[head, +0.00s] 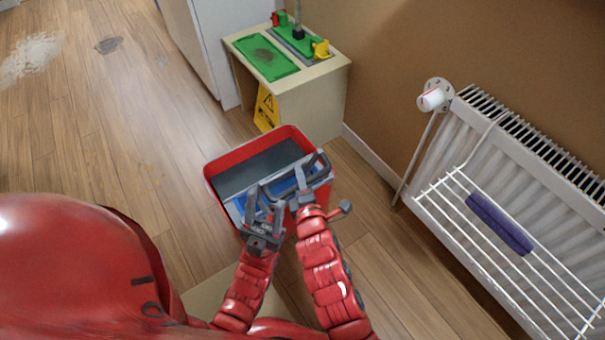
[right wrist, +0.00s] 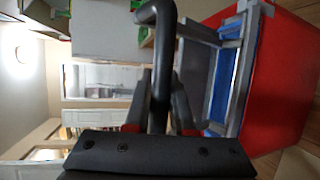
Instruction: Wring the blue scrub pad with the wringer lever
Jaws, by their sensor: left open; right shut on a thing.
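A red bucket (head: 211,181) stands on the floor in the head view, with a grey wringer across its near side. Blue material that looks like the scrub pad (head: 283,187) lies in the wringer, partly hidden by my grippers. It also shows in the right wrist view (right wrist: 222,85). My right gripper (head: 302,193) is shut on the dark wringer lever (right wrist: 162,50), whose bent end sticks out past the jaws. My left gripper (head: 264,207) is open and empty, just left of the right one, over the bucket's near edge.
A low cabinet (head: 315,95) with green trays and a yellow caution sign (head: 266,108) stands behind the bucket. A white radiator with a wire rack (head: 480,215) holding a purple cloth (head: 499,224) is at the right.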

